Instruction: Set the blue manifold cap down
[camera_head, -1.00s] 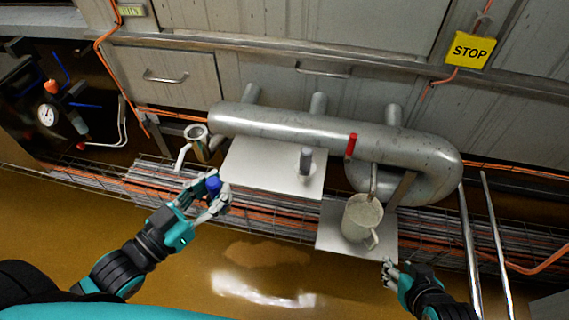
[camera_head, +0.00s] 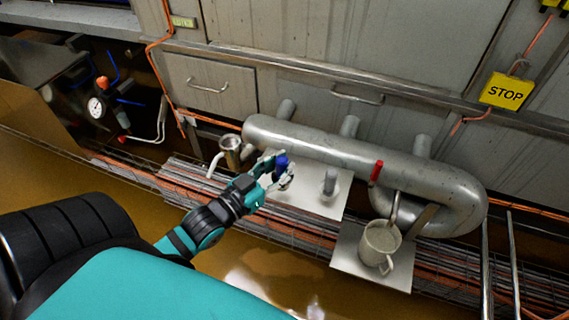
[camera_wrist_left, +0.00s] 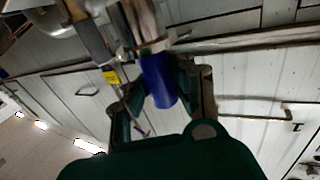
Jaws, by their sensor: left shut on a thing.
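The blue manifold cap (camera_head: 281,161) is held between the fingers of my left gripper (camera_head: 276,174), which is shut on it. They are over the left part of a pale flat plate (camera_head: 313,201) below the grey manifold pipe. In the left wrist view the cap (camera_wrist_left: 158,80) shows as a blue cylinder between the fingers of the gripper (camera_wrist_left: 157,88). I cannot tell whether the cap touches the plate. My right gripper is not in view.
A grey cylinder (camera_head: 330,181) stands on the same plate. A pale mug (camera_head: 380,245) stands on a lower plate (camera_head: 346,259) to the right. The manifold pipe (camera_head: 340,151) with a red-handled valve (camera_head: 376,171) runs behind. An open metal cup-shaped fitting (camera_head: 229,145) is at left.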

